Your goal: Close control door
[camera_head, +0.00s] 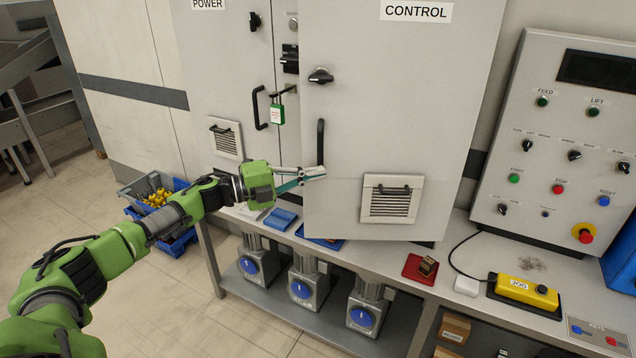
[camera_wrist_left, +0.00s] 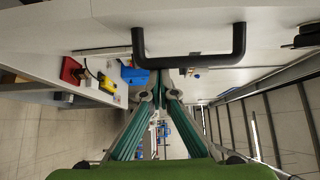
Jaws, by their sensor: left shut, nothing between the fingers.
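The control door (camera_head: 410,110) is a large light-grey panel labelled CONTROL, with a dark latch knob, a black bar handle (camera_head: 320,142) and a louvred vent. It appears to stand out from the cabinet front, ajar. The handle also shows in the left wrist view (camera_wrist_left: 190,61), in front of the fingers. My left gripper (camera_head: 318,172) is shut and empty, its tips by the door's left part, just below the handle. In the left wrist view, the fingertips (camera_wrist_left: 159,88) meet below the handle. I cannot tell whether they touch the door. My right gripper is out of view.
The power door (camera_head: 222,70) with a green padlock (camera_head: 278,115) is to the left. Below are a bench with a red tray (camera_head: 419,270), a yellow jog pendant (camera_head: 526,291) and several blue-capped motors. A button panel (camera_head: 560,140) stands right. A crate (camera_head: 160,205) sits on the floor left.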

